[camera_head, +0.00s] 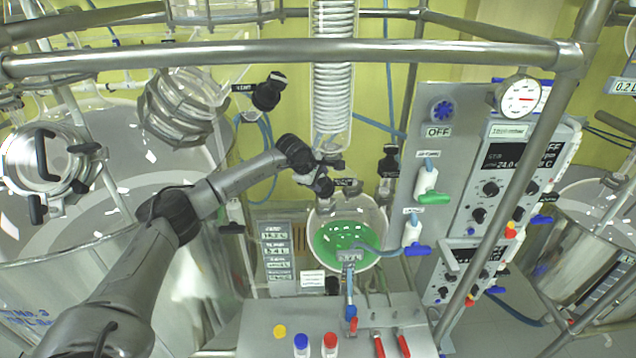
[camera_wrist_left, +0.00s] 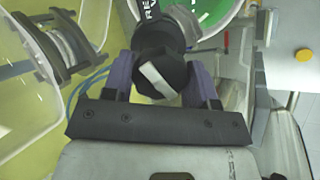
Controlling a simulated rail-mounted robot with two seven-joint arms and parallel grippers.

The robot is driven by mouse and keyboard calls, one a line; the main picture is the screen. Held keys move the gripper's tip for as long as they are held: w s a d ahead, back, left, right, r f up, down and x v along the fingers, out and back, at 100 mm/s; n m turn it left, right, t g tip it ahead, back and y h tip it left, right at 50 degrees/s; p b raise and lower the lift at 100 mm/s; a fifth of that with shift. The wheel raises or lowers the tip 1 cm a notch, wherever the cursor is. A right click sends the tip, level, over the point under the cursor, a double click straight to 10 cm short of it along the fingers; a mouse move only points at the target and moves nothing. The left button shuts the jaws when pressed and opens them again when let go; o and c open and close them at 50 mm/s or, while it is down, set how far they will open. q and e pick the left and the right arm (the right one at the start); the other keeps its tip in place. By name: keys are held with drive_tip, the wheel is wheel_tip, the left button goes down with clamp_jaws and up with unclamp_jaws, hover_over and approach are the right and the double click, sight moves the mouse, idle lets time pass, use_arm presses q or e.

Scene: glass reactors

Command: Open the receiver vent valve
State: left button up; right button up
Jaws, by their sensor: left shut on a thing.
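The receiver is a round glass vessel (camera_head: 375,222) with green liquid in it, at the middle of the head view. A label starting with "RE" shows just beyond the knob. Green liquid shows behind it. My right gripper is not in view.
A black valve (camera_head: 390,160) stands right of the receiver, and another (camera_head: 268,92) hangs at upper left by a VENT label. A coiled glass condenser (camera_head: 333,70) rises behind my gripper. A control panel (camera_head: 500,190) stands right. A metal rail (camera_head: 280,52) crosses the top.

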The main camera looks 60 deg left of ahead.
use_arm(q)
drive_tip(key=n+b, duration=0.2)
drive_tip(key=n, duration=0.1)
drive_tip(key=shift+f+n, duration=0.1)
drive_tip(key=shift+n, duration=0.3)
drive_tip(key=n+y+b, duration=0.1)
drive_tip(key=n+b, duration=0.1)
drive_tip(key=n, duration=0.1)
drive_tip(key=shift+n+t, duration=0.4)
drive_tip(key=n+b, duration=0.2)
drive_tip(key=n, duration=0.1)
drive_tip(key=shift+n+y, duration=0.4)
drive_tip(key=n+b, duration=0.2)
drive_tip(key=n, duration=0.1)
drive_tip(key=shift+d+n+y, duration=0.1)
drive_tip(key=shift+n+y, duration=0.2)
drive_tip(key=shift+n, duration=0.1)
drive_tip(key=n+b, duration=0.1)
drive_tip(key=n, duration=0.1)
drive_tip(key=shift+n+y+b, duration=0.4)
drive_tip(key=n+b, duration=0.1)
drive_tip(key=n, duration=0.2)
drive_tip(key=shift+n+g, duration=0.3)
drive_tip(key=shift+n, duration=0.1)
drive_tip(key=n+y+b, duration=0.1)
drive_tip(key=n, duration=0.4)
drive_tip(key=shift+n+g, duration=0.4)
